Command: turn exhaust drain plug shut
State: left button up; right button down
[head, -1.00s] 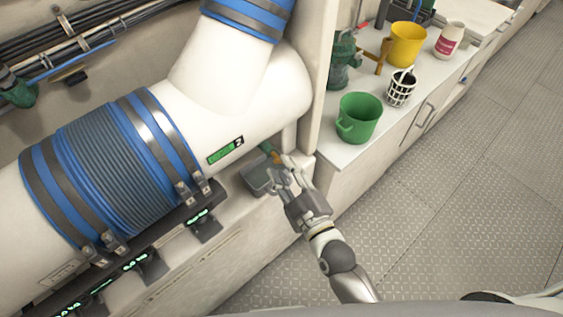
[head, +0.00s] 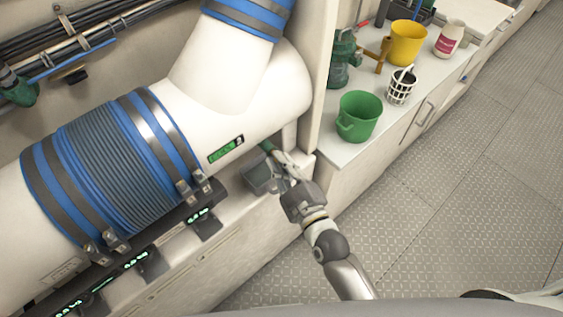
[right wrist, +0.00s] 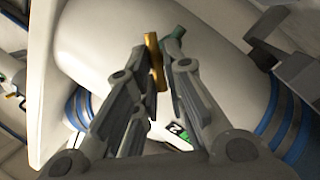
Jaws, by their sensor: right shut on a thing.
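The exhaust drain plug sits under the elbow of the big white exhaust pipe (head: 235,95). Its green body (head: 266,146) shows just beyond my fingertips in the head view. In the right wrist view its brass handle (right wrist: 153,62) stands between my fingers, with the green part (right wrist: 175,39) behind it. My right gripper (head: 279,160) is shut on the brass handle, which the fingers hide in the head view. My left gripper is not in view.
A grey box (head: 260,177) lies close below the plug. A white counter (head: 348,155) to the right holds a green bucket (head: 361,116), a yellow bucket (head: 407,43), a basket (head: 401,88) and a bottle (head: 449,38). The patterned floor (head: 450,190) is clear.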

jog(key=shift+w+d+f+m+g+y, duration=0.2)
jog(key=shift+m+g+y, duration=0.75)
jog(key=shift+m, duration=2.7)
jog(key=shift+w+d+r+m+g+y, duration=0.1)
jog(key=shift+w+d+m+g+y, duration=0.55)
jog(key=shift+m, duration=2.95)
jog(key=shift+s+d+f+m+g+y, duration=0.15)
jog(key=shift+m+g+y, duration=1.05)
jog(key=shift+m, duration=2.45)
